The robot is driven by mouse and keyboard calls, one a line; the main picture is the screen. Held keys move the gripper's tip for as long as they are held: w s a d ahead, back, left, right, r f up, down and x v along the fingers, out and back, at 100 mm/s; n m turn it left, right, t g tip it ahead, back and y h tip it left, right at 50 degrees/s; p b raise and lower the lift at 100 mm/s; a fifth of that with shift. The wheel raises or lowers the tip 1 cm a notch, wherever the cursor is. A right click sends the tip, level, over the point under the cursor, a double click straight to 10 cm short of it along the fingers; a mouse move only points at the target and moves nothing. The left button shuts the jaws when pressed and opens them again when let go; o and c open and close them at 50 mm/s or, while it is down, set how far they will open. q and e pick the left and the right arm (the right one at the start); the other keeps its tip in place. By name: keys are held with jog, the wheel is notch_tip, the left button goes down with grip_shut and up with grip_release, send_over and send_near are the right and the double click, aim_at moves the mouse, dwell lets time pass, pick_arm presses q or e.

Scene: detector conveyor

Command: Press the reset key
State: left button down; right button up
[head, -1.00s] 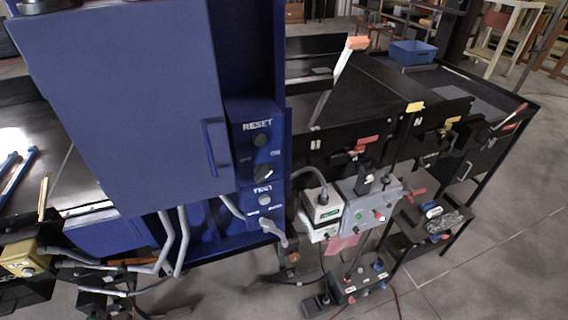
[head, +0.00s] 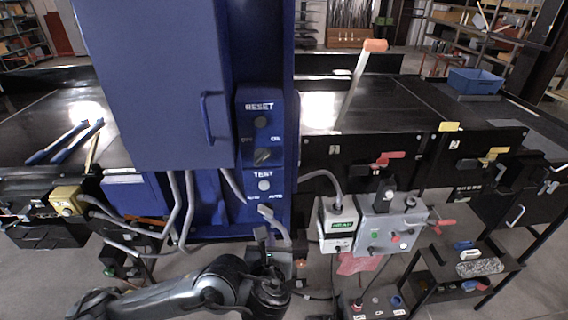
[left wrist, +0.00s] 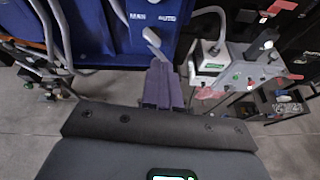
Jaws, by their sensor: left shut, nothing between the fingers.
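The blue cabinet carries a control panel. Under its RESET label is a dark round key (head: 261,122). Below it are an OFF/ON rotary switch (head: 263,156) and a TEST label with a pale round button (head: 264,185). My left gripper (head: 261,234) is below the panel, well under the reset key and apart from it. In the left wrist view its fingers (left wrist: 162,80) are together with nothing between them, pointing toward the lower cabinet. The reset key is out of that view. My right gripper is not in view.
A grey lever (head: 272,220) juts from the cabinet beside my left gripper. Grey conduits (head: 183,212) run down on the left. A white box (head: 339,224) and a grey button box (head: 390,228) stand to the right. The space before the reset key is clear.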

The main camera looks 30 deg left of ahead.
pick_arm(q)
jog(key=w+a+r+t+y+b, duration=0.1)
jog(key=w+r, duration=0.1)
jog(key=r, duration=0.7)
jog(key=w+a+r+n+t+y+b, duration=0.1)
jog(key=a+r+t+y, duration=0.1)
jog(key=r, duration=0.7)
jog(key=shift+w+n+t, duration=0.3)
jog(key=shift+w, duration=0.1)
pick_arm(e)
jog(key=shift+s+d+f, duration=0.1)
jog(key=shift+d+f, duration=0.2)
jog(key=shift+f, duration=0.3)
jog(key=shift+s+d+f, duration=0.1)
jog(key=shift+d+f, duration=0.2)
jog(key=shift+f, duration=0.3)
pick_arm(q)
jog(key=shift+w+a, duration=0.1)
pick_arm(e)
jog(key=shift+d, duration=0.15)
